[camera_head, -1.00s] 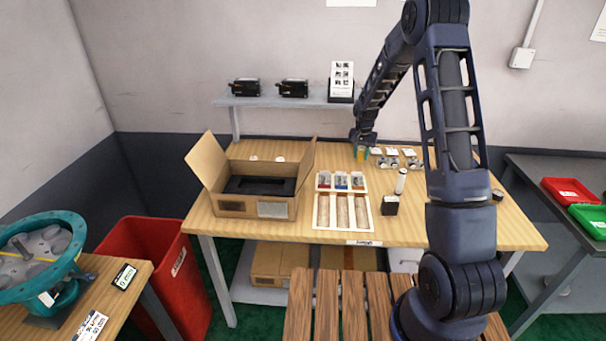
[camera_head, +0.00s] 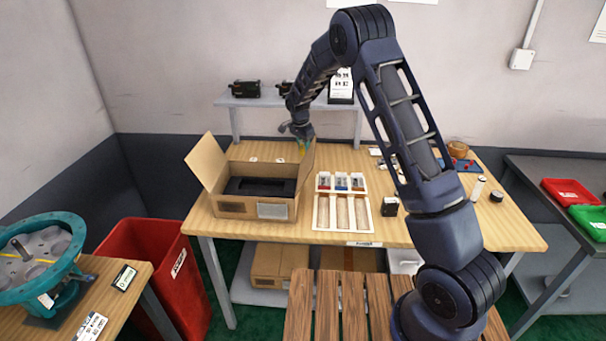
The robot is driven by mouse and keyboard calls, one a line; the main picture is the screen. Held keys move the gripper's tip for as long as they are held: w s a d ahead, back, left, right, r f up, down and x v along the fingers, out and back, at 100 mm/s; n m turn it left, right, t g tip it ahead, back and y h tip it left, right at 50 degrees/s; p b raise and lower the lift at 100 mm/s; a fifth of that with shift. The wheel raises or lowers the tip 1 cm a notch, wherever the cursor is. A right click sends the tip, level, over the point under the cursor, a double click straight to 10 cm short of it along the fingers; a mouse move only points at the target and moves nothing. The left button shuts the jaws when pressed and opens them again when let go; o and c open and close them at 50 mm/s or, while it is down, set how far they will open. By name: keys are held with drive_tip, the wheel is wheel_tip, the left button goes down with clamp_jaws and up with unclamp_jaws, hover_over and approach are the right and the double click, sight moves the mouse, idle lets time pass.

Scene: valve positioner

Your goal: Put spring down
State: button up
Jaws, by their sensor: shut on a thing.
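My gripper (camera_head: 303,148) is over the back of the workbench, just behind the right flap of an open cardboard box. It is shut on a small yellow piece (camera_head: 302,150), taken to be the spring. The piece is too small and too covered by the fingers to show its coils, and I cannot tell whether it touches the flap. The cardboard box (camera_head: 232,207) holds a black insert (camera_head: 258,186). A pale wooden tray (camera_head: 343,237) with long slots and small compartments of parts lies to the right of the box.
A grey shelf (camera_head: 250,101) stands at the back with black devices (camera_head: 245,89). A small black box (camera_head: 389,206) stands right of the tray. My arm covers part of the bench's right side. The bench (camera_head: 350,154) is clear between gripper and tray.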

wheel_tip(320, 180, down, 10)
drive_tip(key=shift+a+r, duration=0.1)
idle(0.4)
drive_tip(key=o, duration=1)
drive_tip(key=shift+f, duration=0.2)
drive_tip(key=shift+r, duration=0.1)
drive_tip(key=r, duration=0.4)
drive_tip(key=s+r, duration=0.1)
drive_tip(key=r, duration=0.3)
drive_tip(key=a+r, duration=0.1)
drive_tip(key=r, duration=0.3)
drive_tip(key=shift+s+a, duration=0.1)
drive_tip(key=shift+s, duration=0.05)
